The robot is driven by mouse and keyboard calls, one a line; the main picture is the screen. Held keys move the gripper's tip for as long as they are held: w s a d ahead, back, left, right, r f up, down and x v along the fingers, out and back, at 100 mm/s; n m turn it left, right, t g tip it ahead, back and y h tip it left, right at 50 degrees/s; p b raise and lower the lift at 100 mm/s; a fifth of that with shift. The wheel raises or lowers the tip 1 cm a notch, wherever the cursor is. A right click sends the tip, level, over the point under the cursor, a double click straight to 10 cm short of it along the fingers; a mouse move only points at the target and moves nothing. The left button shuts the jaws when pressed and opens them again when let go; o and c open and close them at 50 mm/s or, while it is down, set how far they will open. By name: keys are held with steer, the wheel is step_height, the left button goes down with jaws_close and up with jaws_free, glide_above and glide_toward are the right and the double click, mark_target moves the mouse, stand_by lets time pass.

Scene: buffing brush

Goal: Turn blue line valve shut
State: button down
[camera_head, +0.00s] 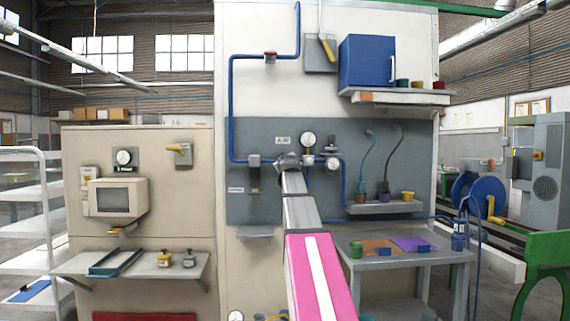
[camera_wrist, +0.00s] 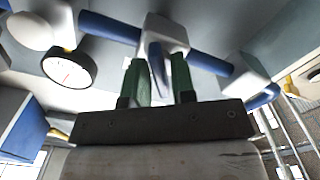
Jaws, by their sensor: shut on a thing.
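The blue line (camera_head: 231,110) runs down the wall and across the grey panel (camera_head: 255,200) to the valve area, where my arm hides part of it. In the wrist view the blue line (camera_wrist: 110,27) passes through a pale valve body (camera_wrist: 167,33). A thin blue valve lever (camera_wrist: 156,62) hangs from the body between the green fingers of my gripper (camera_wrist: 160,82). My gripper is shut on this lever. In the head view my gripper (camera_head: 287,160) is at the panel, small and partly hidden by my arm. The lever cannot be made out there.
A round gauge (camera_head: 308,140) sits close to my gripper and shows in the wrist view (camera_wrist: 70,67). A blue box (camera_head: 366,62) stands on a shelf up right. A small shelf (camera_head: 385,207) with cups is right of my arm. A workbench (camera_head: 400,255) stands below.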

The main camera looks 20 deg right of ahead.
steer(key=m, duration=0.6)
steer(key=shift+m, duration=0.3)
stand_by(0.4)
steer(key=c, duration=1.2)
jaws_free()
steer(key=v, duration=1.1)
steer(key=shift+w, duration=0.1)
